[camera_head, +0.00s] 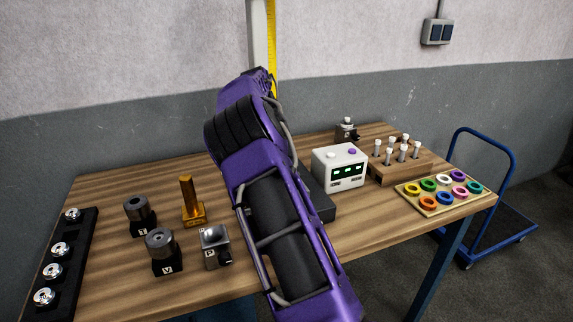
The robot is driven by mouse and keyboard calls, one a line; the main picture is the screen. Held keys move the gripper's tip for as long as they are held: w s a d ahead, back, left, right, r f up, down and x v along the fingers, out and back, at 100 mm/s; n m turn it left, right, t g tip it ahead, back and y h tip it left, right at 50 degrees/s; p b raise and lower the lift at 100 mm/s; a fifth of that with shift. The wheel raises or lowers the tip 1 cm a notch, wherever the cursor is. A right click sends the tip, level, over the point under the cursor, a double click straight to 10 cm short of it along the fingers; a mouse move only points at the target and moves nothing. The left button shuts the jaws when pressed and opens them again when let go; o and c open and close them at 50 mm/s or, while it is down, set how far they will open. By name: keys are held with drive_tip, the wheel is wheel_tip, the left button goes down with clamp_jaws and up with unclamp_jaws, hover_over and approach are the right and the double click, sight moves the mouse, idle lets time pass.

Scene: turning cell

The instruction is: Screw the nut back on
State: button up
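I cannot pick out the nut for certain. A brass-coloured post on a square base (192,207) stands upright on the left half of the wooden table (110,185), with no nut visible on it. Several coloured rings (428,186) lie on a tan tray (404,193) at the table's right end; I cannot tell whether any is a nut. My purple and black arm crosses the middle of the view. My gripper does not show, and the arm hides part of the table behind it.
Two dark cylinders (138,208) (161,243) and a grey metal block (214,246) stand left of my arm. A black rack (70,262) holds shiny round pieces. Right of my arm are a white box (340,158) and a wooden block with pegs (400,173). A blue trolley (509,226) stands beyond.

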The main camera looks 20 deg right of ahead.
drive_tip(key=shift+w+a+r, duration=0.15)
drive_tip(key=shift+w+r, duration=0.05)
drive_tip(key=shift+w, duration=0.1)
drive_tip(key=m+y, duration=0.1)
drive_tip(key=m, duration=0.2)
drive_tip(key=shift+m, duration=0.4)
drive_tip(key=shift+m+y, duration=0.3)
drive_tip(key=shift+m, duration=0.1)
drive_tip(key=shift+s+r+m+y, duration=0.15)
drive_tip(key=shift+m+y, duration=0.25)
drive_tip(key=shift+m, duration=0.7)
drive_tip(key=o, duration=1.4)
drive_tip(key=shift+d, duration=0.2)
